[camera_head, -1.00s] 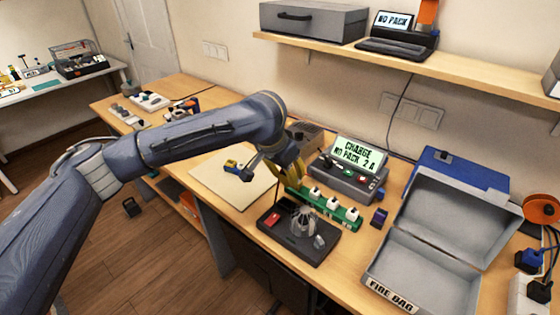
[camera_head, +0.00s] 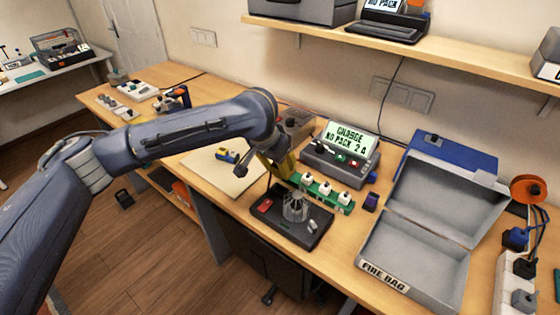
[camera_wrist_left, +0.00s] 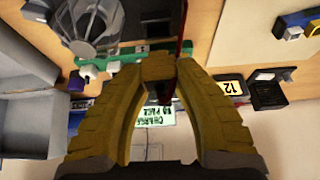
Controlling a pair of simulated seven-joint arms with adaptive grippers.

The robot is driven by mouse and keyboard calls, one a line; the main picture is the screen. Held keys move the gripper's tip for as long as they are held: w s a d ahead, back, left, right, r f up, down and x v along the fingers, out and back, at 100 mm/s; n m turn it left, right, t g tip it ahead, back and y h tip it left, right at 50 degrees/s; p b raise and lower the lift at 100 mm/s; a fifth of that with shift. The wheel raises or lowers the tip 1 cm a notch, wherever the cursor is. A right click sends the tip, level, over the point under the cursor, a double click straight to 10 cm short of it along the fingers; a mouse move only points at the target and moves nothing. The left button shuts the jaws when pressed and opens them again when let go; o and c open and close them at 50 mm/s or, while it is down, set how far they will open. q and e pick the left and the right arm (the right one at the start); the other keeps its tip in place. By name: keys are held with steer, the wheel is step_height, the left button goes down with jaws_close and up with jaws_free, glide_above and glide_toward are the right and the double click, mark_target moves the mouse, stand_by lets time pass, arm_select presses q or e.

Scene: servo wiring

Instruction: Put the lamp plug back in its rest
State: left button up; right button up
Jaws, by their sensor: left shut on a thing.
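My left gripper (camera_head: 277,168) is over the bench, just behind the black tray (camera_head: 285,232) and at the left end of the green socket strip (camera_head: 338,204). In the left wrist view its yellow fingers (camera_wrist_left: 160,70) are closed together on a small dark thing (camera_wrist_left: 164,92), which I take for the lamp plug. The fingers mostly hide it. A clear, cage-like piece (camera_head: 295,207) stands on the tray. I cannot make out the plug's rest. My right gripper is not in view.
A charger with a lit display (camera_head: 350,138) stands behind the strip. An open grey fire bag box (camera_head: 415,255) takes up the right side. A pale mat (camera_head: 222,172) lies left of the gripper. A shelf (camera_head: 420,55) hangs above the bench.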

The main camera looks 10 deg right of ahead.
mark_target(277, 177)
arm_select(q)
steer(key=shift+f, duration=1.65)
steer(key=shift+f, duration=1.4)
stand_by(0.9)
steer(key=o, duration=1.2)
steer(key=shift+r, duration=0.1)
steer(key=v, duration=1.1)
steer(key=shift+s+a+r, duration=0.15)
steer(key=shift+a+r, duration=0.05)
steer(key=shift+r, duration=0.15)
